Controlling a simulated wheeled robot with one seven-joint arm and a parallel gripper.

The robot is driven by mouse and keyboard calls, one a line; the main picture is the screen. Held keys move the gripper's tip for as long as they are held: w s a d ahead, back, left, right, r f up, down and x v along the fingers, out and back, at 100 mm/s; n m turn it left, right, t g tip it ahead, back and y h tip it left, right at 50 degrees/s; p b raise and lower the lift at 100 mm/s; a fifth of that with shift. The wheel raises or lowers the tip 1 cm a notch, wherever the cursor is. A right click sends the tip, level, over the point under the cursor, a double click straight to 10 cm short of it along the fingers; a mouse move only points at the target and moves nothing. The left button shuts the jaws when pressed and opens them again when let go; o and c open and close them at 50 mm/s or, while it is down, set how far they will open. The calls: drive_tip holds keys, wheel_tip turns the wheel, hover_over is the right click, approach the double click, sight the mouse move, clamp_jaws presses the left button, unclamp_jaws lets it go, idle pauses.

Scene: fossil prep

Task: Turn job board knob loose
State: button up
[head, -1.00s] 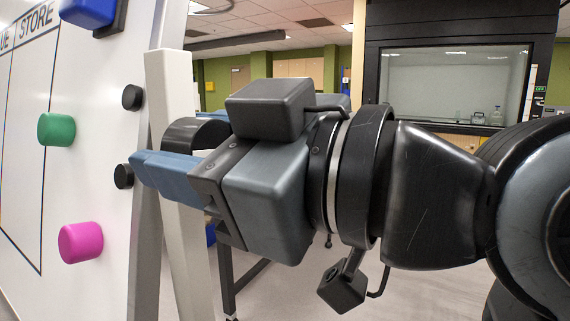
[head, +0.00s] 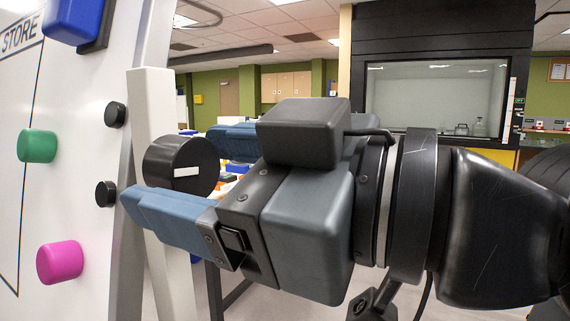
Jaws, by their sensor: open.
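A large round black knob (head: 180,160) with a white bar mark on its face sits at the white upright post (head: 148,120) of the job board (head: 80,160). The white mark is nearly level. My gripper (head: 171,173) is open, with two blue fingers spread to either side of the knob in the picture. The near finger overlaps the knob's lower edge, and the far finger shows behind and to the right of it. I cannot tell whether either finger touches the knob. The gripper holds nothing that I can see.
The board carries a green magnet (head: 37,146), a pink magnet (head: 60,262), a blue piece (head: 72,20) and two small black knobs, one upper (head: 115,114) and one lower (head: 106,193). A dark fume hood (head: 435,95) stands at the back right. Floor shows below the gripper.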

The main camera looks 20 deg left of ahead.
sight(200, 173)
drive_tip(key=d, duration=0.5)
drive_tip(key=shift+s, duration=0.2)
drive_tip(key=w+d+f+m+t+h+p, duration=0.2)
drive_tip(key=d+f+m+t+h, duration=0.3)
drive_tip(key=d+f+m+t, duration=0.5)
drive_tip(key=w+d+f+m+t+h+p, duration=0.2)
drive_tip(key=d+f+m+t+h, duration=0.2)
drive_tip(key=d+f+m, duration=0.65)
drive_tip(key=s+d+f+m+h+p, duration=0.1)
drive_tip(key=s+d+f+h, duration=0.2)
drive_tip(key=s+f, duration=0.2)
drive_tip(key=s+d+f+m+h, duration=0.1)
drive_tip(key=s+d+f+h, duration=0.2)
drive_tip(key=s+f, duration=0.25)
drive_tip(key=s+d+r+h+p, duration=0.1)
drive_tip(key=s+d, duration=0.1)
drive_tip(key=s, duration=0.5)
drive_tip(key=s+d+r+n+h+p, duration=0.1)
drive_tip(key=s+d+h, duration=0.1)
drive_tip(key=s, duration=0.6)
drive_tip(key=shift+d+r+g, duration=0.15)
drive_tip(key=shift+d+g, duration=0.25)
drive_tip(key=shift+d, duration=0.15)
